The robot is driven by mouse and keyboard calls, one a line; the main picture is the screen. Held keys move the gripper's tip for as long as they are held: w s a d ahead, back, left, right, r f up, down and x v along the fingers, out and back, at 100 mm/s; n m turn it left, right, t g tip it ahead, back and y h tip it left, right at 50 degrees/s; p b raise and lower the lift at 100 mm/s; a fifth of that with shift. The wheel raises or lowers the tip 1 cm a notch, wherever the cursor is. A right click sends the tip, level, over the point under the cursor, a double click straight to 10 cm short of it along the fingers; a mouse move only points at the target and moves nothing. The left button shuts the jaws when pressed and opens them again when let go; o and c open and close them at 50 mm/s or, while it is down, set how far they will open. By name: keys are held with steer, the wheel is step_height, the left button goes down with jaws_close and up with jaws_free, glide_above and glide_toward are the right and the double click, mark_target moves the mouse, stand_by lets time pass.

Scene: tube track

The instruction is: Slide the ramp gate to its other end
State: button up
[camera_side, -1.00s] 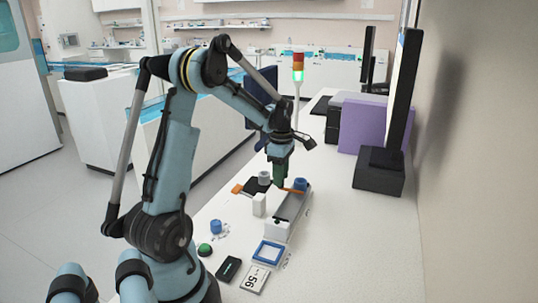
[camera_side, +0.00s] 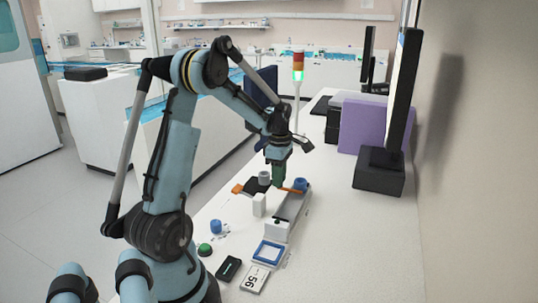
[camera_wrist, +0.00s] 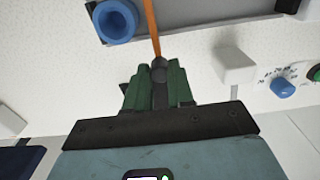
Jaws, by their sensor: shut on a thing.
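My gripper (camera_side: 279,183) has its green fingers pointing down beside the far part of the ramp track. In the wrist view the fingers (camera_wrist: 158,88) are closed around a dark round knob (camera_wrist: 158,70). A thin orange bar (camera_wrist: 152,28), seemingly the ramp gate, runs from the knob toward the track. The orange bar also shows in the side view (camera_side: 294,190), reaching from the fingertips to the track. The grey ramp track (camera_side: 291,207) has a white near end. The gate's slide ends are hidden or too small to tell.
A blue ring-shaped cup (camera_side: 300,184) sits at the track's far end. A white block (camera_side: 259,205) stands left of the track. Nearer are a blue knob (camera_side: 216,227), a green button (camera_side: 205,249), a blue-rimmed tray (camera_side: 268,252) and a numbered card (camera_side: 255,279).

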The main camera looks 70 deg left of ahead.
steer(key=shift+s+a, duration=1.45)
steer(key=o, duration=0.6)
steer(key=shift+o, duration=0.2)
steer(key=shift+r, duration=0.1)
steer(key=shift+r, duration=2.45)
steer(key=w+d+r+m+t+y, duration=0.1)
steer(key=d+r+m+t, duration=0.1)
steer(key=d+m, duration=0.5)
steer(key=w+d+r+m+t, duration=0.1)
steer(key=w+d+r+m, duration=0.15)
steer(key=d+m, duration=0.5)
steer(key=s+d+m+t, duration=0.2)
steer(key=d+m, duration=0.4)
steer(key=d, duration=0.2)
steer(key=s+d+m+t+h, duration=0.1)
steer(key=s+d+m+t, duration=0.1)
steer(key=d+m, duration=0.4)
steer(key=shift+s+d+f, duration=0.25)
steer(key=shift+s+d, duration=0.1)
steer(key=shift+d, duration=0.7)
